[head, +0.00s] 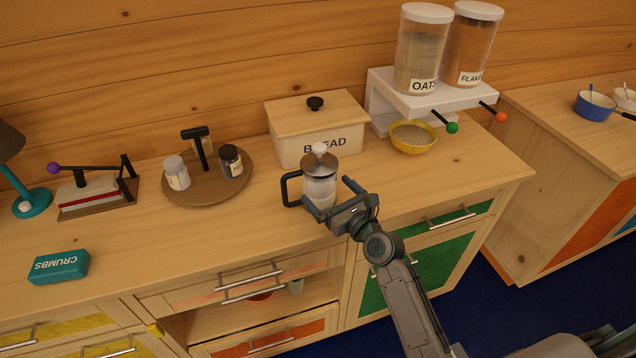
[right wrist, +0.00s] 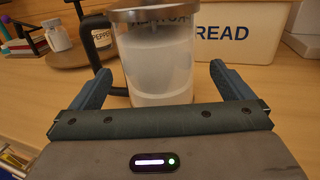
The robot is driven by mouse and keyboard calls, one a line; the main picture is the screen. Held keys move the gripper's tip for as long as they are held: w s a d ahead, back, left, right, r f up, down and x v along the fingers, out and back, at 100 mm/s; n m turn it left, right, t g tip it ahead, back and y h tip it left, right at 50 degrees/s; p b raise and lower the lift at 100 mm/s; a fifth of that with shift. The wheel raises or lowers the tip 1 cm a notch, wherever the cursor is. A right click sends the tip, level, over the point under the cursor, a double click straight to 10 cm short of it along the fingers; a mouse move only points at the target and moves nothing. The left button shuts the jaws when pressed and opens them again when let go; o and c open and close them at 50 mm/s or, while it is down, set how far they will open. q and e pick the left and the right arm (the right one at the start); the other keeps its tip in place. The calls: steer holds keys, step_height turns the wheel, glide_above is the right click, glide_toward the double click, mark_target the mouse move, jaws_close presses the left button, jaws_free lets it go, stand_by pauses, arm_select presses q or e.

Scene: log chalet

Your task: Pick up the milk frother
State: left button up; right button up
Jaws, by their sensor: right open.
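The milk frother (head: 320,180) is a clear jug with a metal lid, a white knob and a dark handle on its left. It stands upright on the wooden counter in front of the bread box. My right gripper (head: 332,199) is open at the frother, with one finger on each side of its lower body. In the right wrist view the frother (right wrist: 156,65) rises between the two spread fingers (right wrist: 160,90), with milky content inside. A gap shows on the right side; contact on the left cannot be told. My left gripper is not in view.
The bread box (head: 315,130) stands right behind the frother. A round tray (head: 205,188) with salt and pepper jars is to the left. A yellow bowl (head: 413,137) sits under the cereal dispenser (head: 430,102) at the right.

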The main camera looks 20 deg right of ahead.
steer(key=x, duration=0.5)
steer(key=shift+s+a+f, duration=0.1)
steer(key=shift+a+f, duration=0.05)
steer(key=shift+f, duration=0.15)
steer(key=shift+s, duration=0.1)
steer(key=shift+c, duration=1.3)
steer(key=shift+r, duration=0.1)
steer(key=c, duration=1.1)
